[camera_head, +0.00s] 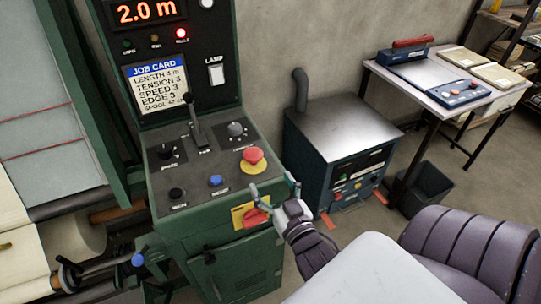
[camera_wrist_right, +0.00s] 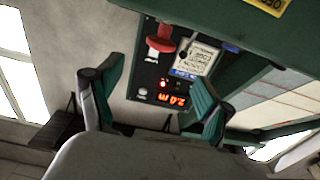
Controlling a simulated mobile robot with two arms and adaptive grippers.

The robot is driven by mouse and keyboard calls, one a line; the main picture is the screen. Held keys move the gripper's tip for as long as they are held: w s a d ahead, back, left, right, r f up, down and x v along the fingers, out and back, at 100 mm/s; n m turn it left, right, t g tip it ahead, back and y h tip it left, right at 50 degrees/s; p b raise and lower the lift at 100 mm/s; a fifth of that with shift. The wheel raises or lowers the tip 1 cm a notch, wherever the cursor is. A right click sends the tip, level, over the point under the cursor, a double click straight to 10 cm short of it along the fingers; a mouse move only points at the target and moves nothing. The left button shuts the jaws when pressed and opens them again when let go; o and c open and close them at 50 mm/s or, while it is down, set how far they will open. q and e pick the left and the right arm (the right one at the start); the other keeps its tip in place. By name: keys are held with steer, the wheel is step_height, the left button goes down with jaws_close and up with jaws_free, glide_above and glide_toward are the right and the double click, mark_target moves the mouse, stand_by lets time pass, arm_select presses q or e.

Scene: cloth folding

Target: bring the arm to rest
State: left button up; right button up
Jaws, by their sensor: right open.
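My right gripper (camera_head: 273,186) is open and empty in the head view, with its teal fingers spread in front of the green machine's (camera_head: 236,262) front face. It is beside a red switch handle (camera_head: 256,216) on a yellow plate; whether they touch I cannot tell. In the right wrist view the two fingers (camera_wrist_right: 160,82) stand apart with nothing between them but the machine panel behind. My right forearm reaches in from the lower right. My left gripper does not show.
The console carries a red emergency button (camera_head: 252,159), a lever (camera_head: 198,128), several knobs and a job card (camera_head: 157,88). Its display (camera_head: 147,11) reads 2.0 m. A blue cabinet (camera_head: 340,135), a side table (camera_head: 447,92), a dark bin (camera_head: 424,188) and a purple padded shape (camera_head: 465,250) lie right.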

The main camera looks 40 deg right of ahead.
steer(key=f+g, duration=0.1)
steer(key=a+f+g+y, duration=0.1)
steer(key=f, duration=0.1)
steer(key=s+f+g, duration=0.1)
steer(key=f+g, duration=0.1)
steer(key=shift+a+n+y, duration=0.3)
steer(key=shift+a, duration=0.05)
steer(key=s+a+f+n+g+y, duration=0.2)
steer(key=s+a+f+g, duration=0.25)
steer(key=s, duration=0.25)
steer(key=s+a+f+n+g+y, duration=0.1)
steer(key=s+a+f+n+g, duration=0.15)
steer(key=s+g, duration=0.4)
step_height(320, 180, down, 26)
steer(key=s, duration=0.2)
steer(key=s+d+f+g, duration=0.1)
steer(key=s+d+f, duration=0.2)
steer(key=s+f, duration=1.3)
steer(key=shift+s+f, duration=0.25)
steer(key=shift+f, duration=0.3)
